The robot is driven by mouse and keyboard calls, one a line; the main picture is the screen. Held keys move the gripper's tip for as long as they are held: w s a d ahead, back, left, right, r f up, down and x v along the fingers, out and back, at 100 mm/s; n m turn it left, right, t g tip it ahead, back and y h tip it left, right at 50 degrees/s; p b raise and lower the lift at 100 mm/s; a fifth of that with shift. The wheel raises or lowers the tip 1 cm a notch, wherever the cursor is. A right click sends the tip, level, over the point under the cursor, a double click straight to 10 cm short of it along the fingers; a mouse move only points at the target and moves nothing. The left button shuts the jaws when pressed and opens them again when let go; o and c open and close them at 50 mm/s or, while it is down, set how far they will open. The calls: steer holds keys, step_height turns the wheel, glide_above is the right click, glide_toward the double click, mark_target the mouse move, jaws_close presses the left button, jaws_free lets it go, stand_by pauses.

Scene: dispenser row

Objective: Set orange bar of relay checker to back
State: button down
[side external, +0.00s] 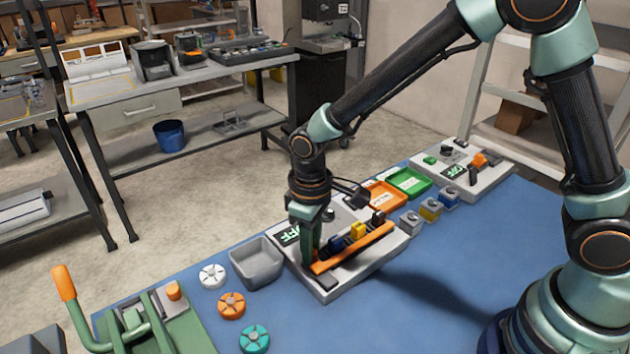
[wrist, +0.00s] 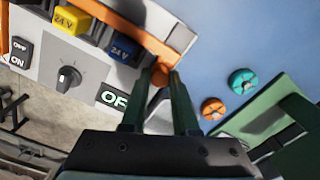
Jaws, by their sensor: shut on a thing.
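The relay checker is a light grey box (side external: 345,290) on the blue mat, with a lit display reading OFF (side external: 289,236). Its orange bar (side external: 355,248) lies along the mat side of the box, in front of a blue block and a yellow block (side external: 358,230). My gripper (side external: 312,258) points down at the bar's left end. In the wrist view the bar (wrist: 128,35) runs down to its rounded end between my fingertips (wrist: 160,76), and the fingers are shut on it. The blue block (wrist: 122,50) and yellow block (wrist: 70,20) are marked 24 V.
A grey bin (side external: 257,263) stands just left of the checker, with white, orange (side external: 231,305) and teal wheels beyond. Small blocks (side external: 430,209) and orange and green trays (side external: 408,182) stand right. Another panel (side external: 465,170) is further right. A green lever device (side external: 150,320) is front left.

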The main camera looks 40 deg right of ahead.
steer(key=shift+s+d, duration=0.1)
steer(key=shift+s, duration=0.85)
steer(key=c, duration=0.7)
jaws_free()
steer(key=shift+o, duration=0.2)
steer(key=shift+w+r, duration=0.1)
steer(key=shift+r, duration=0.45)
step_height(320, 180, up, 11)
